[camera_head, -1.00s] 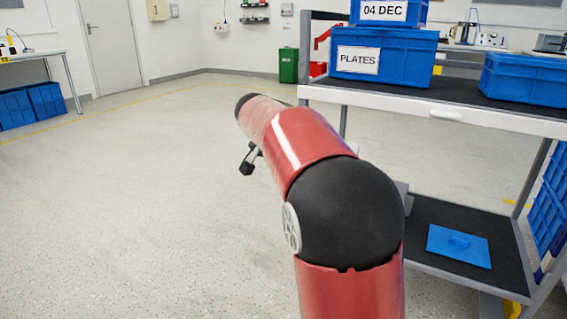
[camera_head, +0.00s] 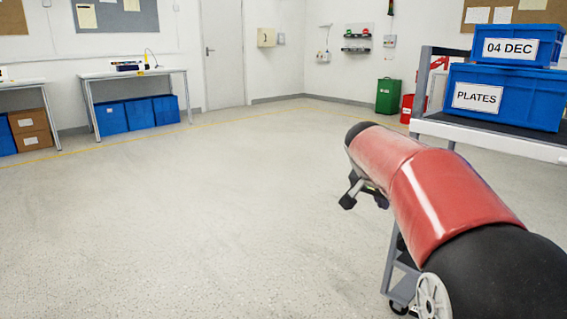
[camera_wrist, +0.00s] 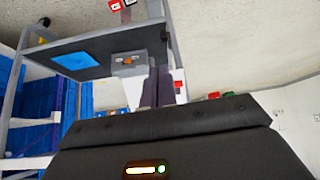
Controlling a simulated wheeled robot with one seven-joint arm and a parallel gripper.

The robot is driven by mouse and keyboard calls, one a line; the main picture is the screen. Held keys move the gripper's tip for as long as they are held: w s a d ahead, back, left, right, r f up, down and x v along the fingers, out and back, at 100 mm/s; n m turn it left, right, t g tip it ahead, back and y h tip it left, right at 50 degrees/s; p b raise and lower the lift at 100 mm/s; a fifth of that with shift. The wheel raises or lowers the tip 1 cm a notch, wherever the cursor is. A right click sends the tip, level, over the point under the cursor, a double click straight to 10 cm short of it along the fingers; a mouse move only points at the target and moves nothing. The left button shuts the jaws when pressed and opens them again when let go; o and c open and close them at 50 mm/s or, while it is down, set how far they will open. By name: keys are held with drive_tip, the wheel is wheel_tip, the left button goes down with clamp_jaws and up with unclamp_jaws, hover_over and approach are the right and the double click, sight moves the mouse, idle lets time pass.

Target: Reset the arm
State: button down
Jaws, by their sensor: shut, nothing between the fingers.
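My arm reaches out over the floor in the head view, with red links and a black joint. My gripper (camera_wrist: 157,72) shows in the wrist view as two dark fingers side by side, shut and empty. In the head view only small dark parts near the arm's far end show, too unclear to read. Beside the fingers in the wrist view is a grey box (camera_wrist: 128,68) with an orange mark. It appears against the edge of a dark shelf (camera_wrist: 50,52) and apart from the fingers, though the depth is hard to judge.
A trolley (camera_head: 490,138) stands at the right, close to my arm, carrying a blue PLATES crate (camera_head: 505,97) and a 04 DEC crate (camera_head: 515,46). Green (camera_head: 388,95) and red bins stand behind. Benches (camera_head: 135,73) line the far left wall. The floor at left and centre is clear.

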drive_tip(key=s+a+f+n+y, duration=0.2)
drive_tip(key=s+a+f+n, duration=0.15)
drive_tip(key=s, duration=0.65)
drive_tip(key=s+a+f+n+y, duration=0.1)
drive_tip(key=s+a+f+n, duration=0.3)
drive_tip(key=s, duration=0.5)
drive_tip(key=s+a+f+n+y, duration=0.25)
drive_tip(key=s+a, duration=0.25)
drive_tip(key=s, duration=0.5)
wheel_tip(320, 180, up, 12)
drive_tip(key=p, duration=1.2)
drive_tip(key=shift+s+m+t, duration=0.15)
drive_tip(key=shift+m+t, duration=0.15)
